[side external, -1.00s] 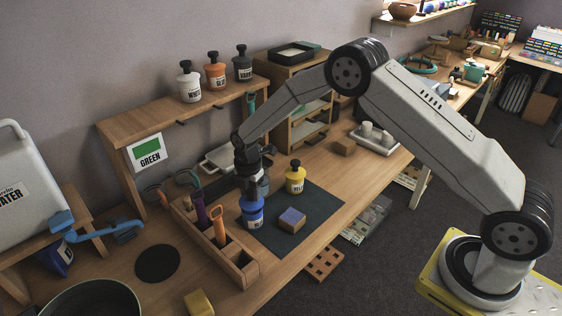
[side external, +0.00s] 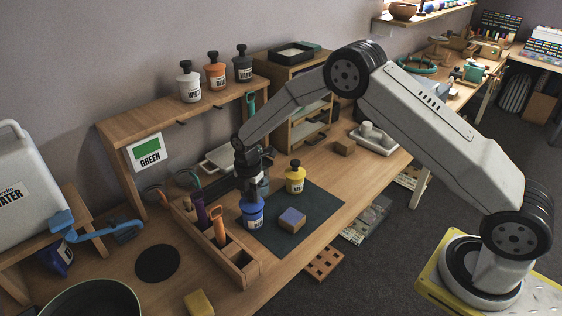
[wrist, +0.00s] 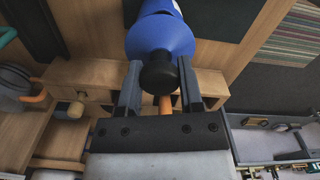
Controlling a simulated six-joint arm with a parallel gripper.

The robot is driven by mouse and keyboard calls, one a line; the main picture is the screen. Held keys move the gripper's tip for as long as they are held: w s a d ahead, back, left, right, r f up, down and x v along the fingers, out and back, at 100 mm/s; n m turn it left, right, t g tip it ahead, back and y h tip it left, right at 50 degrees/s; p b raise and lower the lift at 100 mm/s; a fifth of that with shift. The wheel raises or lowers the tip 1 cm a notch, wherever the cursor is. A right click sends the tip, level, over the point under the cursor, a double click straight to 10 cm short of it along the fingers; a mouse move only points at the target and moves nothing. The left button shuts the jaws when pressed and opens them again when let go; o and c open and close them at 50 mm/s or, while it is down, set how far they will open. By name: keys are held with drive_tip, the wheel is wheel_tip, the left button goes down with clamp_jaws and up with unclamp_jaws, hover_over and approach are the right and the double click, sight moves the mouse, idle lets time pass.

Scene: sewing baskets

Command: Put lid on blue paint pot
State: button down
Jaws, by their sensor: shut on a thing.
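The blue paint pot (side external: 253,215) stands upright on the dark mat, with a white label on its front. A blue lid (wrist: 160,37) with a black knob (wrist: 158,73) sits at its top, in line with the pot; I cannot tell whether it is fully seated. My gripper (wrist: 159,80) is shut on the knob, one finger on each side. In the side view my gripper (side external: 252,190) is directly above the pot and hides the knob.
A yellow pot (side external: 295,181) and a blue-topped block (side external: 291,219) stand nearby on the dark mat (side external: 318,212). A wooden tool caddy (side external: 235,262) is close at left. White, orange and dark pots stand on the shelf (side external: 145,123). The mat's right part is clear.

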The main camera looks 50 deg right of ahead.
drive_tip(key=shift+f, duration=0.7)
idle(0.6)
drive_tip(key=shift+c, duration=0.8)
unclamp_jaws()
drive_tip(key=shift+r, duration=0.1)
drive_tip(key=shift+r, duration=3.8)
